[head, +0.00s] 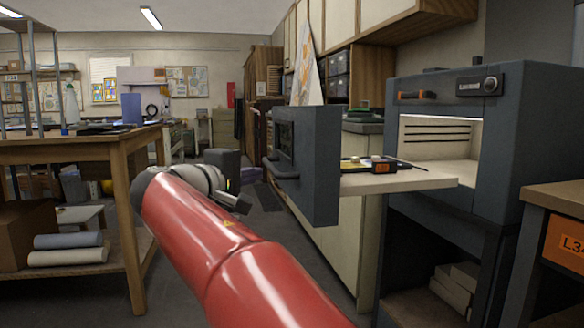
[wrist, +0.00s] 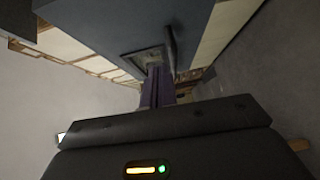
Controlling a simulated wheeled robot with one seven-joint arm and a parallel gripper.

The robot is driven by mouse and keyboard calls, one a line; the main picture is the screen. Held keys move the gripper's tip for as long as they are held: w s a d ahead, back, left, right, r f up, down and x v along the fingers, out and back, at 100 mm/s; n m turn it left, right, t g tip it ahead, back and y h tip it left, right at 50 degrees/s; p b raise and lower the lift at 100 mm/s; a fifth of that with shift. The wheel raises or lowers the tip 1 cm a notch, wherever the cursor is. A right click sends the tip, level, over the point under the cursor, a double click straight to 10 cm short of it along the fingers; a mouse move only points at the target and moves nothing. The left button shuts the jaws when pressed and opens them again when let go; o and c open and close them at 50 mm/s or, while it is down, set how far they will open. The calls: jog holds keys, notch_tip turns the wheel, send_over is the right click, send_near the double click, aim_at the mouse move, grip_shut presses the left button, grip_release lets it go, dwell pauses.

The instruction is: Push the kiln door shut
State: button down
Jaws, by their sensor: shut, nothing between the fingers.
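The kiln (head: 495,130) stands at the right with its pale chamber uncovered. Its dark grey door (head: 318,165) stands upright, out in front of the chamber, with a bar handle (head: 282,172) on its outer face. A cream slab (head: 410,180) spans from behind the door to the chamber. My gripper shows in the wrist view (wrist: 156,75), shut and empty, pointing toward the door's outer face (wrist: 110,30) near the handle (wrist: 169,48). In the head view it is left of the door, its fingertips not clear. I cannot tell whether they touch the door.
A tray with an orange label (head: 372,165) lies on or behind the slab. A wooden workbench (head: 75,150) stands at the left and a wooden cabinet (head: 555,200) at the right. The floor (head: 265,215) between bench and door is mostly clear.

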jog(key=shift+t, duration=0.4)
jog(key=shift+s+d+r+p+x, duration=0.1)
jog(key=shift+d+x, duration=0.05)
jog(key=shift+x, duration=1.85)
jog(key=shift+s+d+r+p+x, duration=0.1)
jog(key=shift+d+x, duration=0.05)
jog(key=shift+x, duration=1.85)
jog(key=shift+s+d+r+p+x, duration=0.1)
jog(key=shift+d+x, duration=0.1)
jog(key=shift+x, duration=1.8)
jog(key=shift+d, duration=0.1)
